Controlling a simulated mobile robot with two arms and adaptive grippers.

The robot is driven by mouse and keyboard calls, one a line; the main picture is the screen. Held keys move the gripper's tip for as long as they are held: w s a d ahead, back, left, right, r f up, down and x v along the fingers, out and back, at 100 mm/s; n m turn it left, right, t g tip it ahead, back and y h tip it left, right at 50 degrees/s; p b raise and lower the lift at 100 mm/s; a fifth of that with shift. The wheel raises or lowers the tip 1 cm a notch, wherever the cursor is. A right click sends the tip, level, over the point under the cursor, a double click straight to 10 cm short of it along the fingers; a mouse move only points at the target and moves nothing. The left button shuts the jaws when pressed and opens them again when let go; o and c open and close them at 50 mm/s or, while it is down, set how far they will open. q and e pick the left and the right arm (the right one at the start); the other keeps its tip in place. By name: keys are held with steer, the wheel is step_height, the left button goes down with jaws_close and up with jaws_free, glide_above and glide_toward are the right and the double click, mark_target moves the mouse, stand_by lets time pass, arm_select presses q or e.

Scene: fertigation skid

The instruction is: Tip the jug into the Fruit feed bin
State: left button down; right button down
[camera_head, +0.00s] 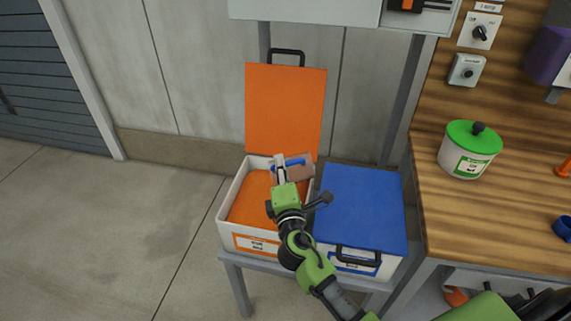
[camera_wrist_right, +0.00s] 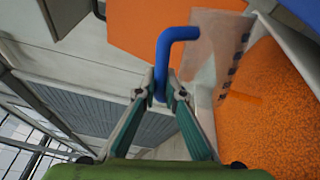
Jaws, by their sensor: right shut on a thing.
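The Fruit feed bin (camera_head: 228,205) is a white box with an orange label on a grey stand. Its orange lid (camera_head: 285,105) stands open at the back. Orange granular feed fills much of it and shows in the right wrist view (camera_wrist_right: 275,95). My right gripper (camera_head: 279,165) is over the bin, shut on the blue handle (camera_wrist_right: 162,65) of the jug. The jug's translucent brownish body (camera_head: 300,174) is above the bin's back right part and also shows in the right wrist view (camera_wrist_right: 212,45). It looks tilted; its contents are unclear. My left gripper is out of view.
A second bin with a closed blue lid (camera_head: 362,205) stands right beside the feed bin. A wooden bench (camera_head: 500,225) at the right holds a green-lidded tub (camera_head: 467,152) and a blue cup. A shelf (camera_head: 310,10) hangs above. The floor at the left is clear.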

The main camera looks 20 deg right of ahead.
steer(key=shift+w+a+r+n, duration=0.1)
steer(key=shift+a+r+n, duration=0.1)
steer(key=shift+a+n, duration=0.2)
steer(key=w+a+f+n+p, duration=0.1)
steer(key=a+n, duration=0.5)
steer(key=shift+w+f+p, duration=0.25)
steer(key=shift+f+p, duration=0.15)
stand_by(0.4)
steer(key=shift+a+n, duration=0.1)
steer(key=shift+n, duration=0.2)
steer(key=shift+f, duration=0.1)
stand_by(1.9)
